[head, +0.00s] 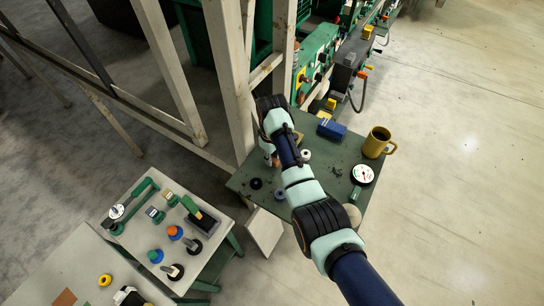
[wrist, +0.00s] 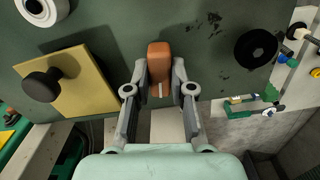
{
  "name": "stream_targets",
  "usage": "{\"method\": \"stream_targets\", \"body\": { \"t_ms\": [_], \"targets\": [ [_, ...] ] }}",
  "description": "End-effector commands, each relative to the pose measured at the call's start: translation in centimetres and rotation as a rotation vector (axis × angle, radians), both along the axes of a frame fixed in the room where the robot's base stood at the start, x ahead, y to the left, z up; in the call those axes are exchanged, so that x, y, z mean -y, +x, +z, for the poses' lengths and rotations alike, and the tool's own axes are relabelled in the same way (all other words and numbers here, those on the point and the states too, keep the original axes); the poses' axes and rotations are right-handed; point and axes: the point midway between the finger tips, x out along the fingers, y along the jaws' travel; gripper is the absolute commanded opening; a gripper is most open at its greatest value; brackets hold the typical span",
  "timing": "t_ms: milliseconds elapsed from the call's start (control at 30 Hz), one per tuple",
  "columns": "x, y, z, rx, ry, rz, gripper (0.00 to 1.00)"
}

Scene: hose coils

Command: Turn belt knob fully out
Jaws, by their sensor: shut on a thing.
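My gripper (wrist: 160,95) is shut on an orange-brown piece (wrist: 159,60) with rounded edges and a pale line at its lower end. The piece lies between the fingertips, over the edge of the green table. I cannot tell whether this piece is the belt knob. A black round knob (wrist: 42,85) on a yellow plate (wrist: 88,82) lies left of my gripper, apart from it. In the head view, my wrist hides most of my gripper, and a bit of orange (head: 273,160) shows below it.
The green table (head: 335,192) also bears a blue box (head: 331,129), a yellow mug (head: 378,142), a gauge (head: 363,174) and a black ring (wrist: 256,48). A white roll (wrist: 42,10) lies beyond the plate. A pale post (head: 228,80) stands close behind my wrist.

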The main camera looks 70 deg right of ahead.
Motion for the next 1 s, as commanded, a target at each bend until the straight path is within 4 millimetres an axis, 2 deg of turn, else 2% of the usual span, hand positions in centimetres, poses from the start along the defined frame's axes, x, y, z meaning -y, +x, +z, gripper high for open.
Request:
{"method": "stream_targets", "body": {
  "t_ms": [400,933,967,1000],
  "targets": [
    [0.03,0.01,0.18,0.0,0.0,0.174,0.0],
    [0.02,0.03,0.19,0.0,0.0,0.196,0.0],
    [0.02,0.03,0.19,0.0,0.0,0.196,0.28],
    [0.02,0.03,0.18,0.0,0.0,0.196,0.35]
  ]
}}
